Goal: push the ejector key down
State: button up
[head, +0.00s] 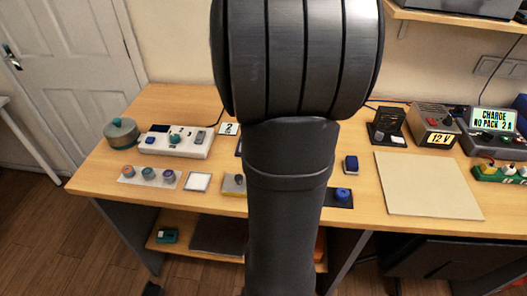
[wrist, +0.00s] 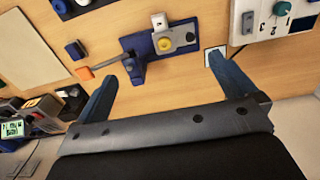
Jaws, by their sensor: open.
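My gripper (wrist: 160,67) is open and empty in the wrist view, its two blue fingers wide apart above the bench. Beyond and between the fingertips is a dark blue bracket (wrist: 135,68) with a thin arm ending in an orange tip (wrist: 85,73). In the head view my arm hides the gripper and most of the bracket.
A white pad (wrist: 214,56) lies close to the right fingertip. A dark blue block (wrist: 75,49) and a blue button on a black plate (head: 342,194) are near the bracket. A white panel (head: 178,142) and a bare cream board (head: 428,185) lie farther to each side.

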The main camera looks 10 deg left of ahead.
notch_tip(320, 180, up, 2)
jog(key=shift+r, duration=0.15)
jog(key=shift+c, duration=0.4)
